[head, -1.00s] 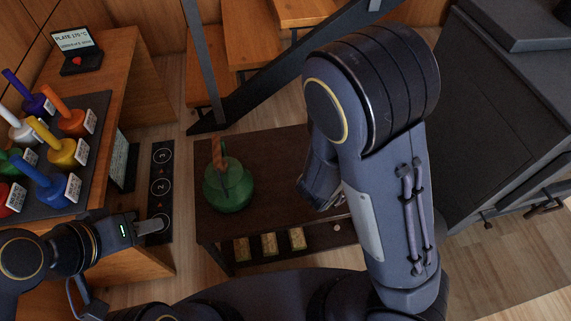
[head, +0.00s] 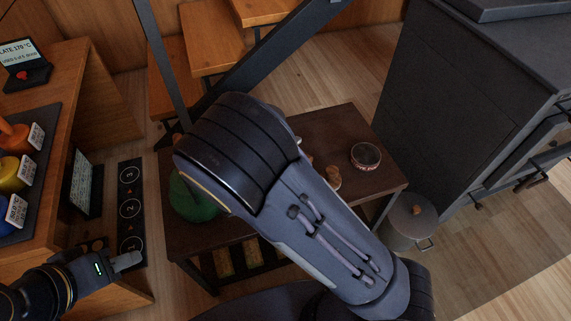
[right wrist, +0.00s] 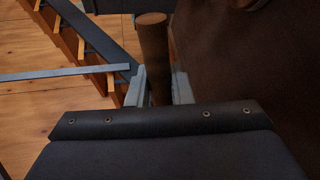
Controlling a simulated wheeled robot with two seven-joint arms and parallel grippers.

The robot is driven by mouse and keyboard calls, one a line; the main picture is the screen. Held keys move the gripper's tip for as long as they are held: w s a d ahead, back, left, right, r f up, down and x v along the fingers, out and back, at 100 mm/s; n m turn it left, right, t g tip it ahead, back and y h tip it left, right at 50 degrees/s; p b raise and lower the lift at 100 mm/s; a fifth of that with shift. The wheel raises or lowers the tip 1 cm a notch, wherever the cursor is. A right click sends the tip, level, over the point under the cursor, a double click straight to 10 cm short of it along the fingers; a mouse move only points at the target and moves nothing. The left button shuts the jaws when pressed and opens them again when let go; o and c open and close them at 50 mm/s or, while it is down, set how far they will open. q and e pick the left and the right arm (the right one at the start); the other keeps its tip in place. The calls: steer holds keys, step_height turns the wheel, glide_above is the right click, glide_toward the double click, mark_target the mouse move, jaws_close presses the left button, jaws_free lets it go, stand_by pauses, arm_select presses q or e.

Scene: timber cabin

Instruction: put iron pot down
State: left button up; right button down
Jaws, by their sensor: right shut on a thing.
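My right gripper (right wrist: 153,88) is shut on an upright brown wooden handle (right wrist: 153,45), which I take to be the iron pot's. The pot's body is not clear in the right wrist view. In the head view my right arm hides this gripper and what it holds. A rounded green pot (head: 190,203) shows at the left end of the dark low table (head: 345,120), partly behind my right arm. I cannot tell whether it is the pot on that handle. My left gripper (head: 127,261) is empty at the lower left, its fingers seemingly together.
A round tin or bowl (head: 366,156) and small brown items (head: 333,178) stand on the table's right part. A lidded bin (head: 410,222) and a black stove (head: 470,95) are to the right. The wooden counter (head: 85,75) and a numbered panel (head: 130,207) are left.

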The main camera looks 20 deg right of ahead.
steer(key=shift+w+a+f, duration=0.3)
steer(key=shift+a+f, duration=0.2)
steer(key=shift+f, duration=0.15)
steer(key=f+b, duration=0.2)
steer(key=f, duration=0.1)
steer(key=shift+w+a+f, duration=0.1)
steer(key=shift+a+f, duration=0.1)
steer(key=c, duration=1.3)
jaws_free()
steer(key=shift+f, duration=0.1)
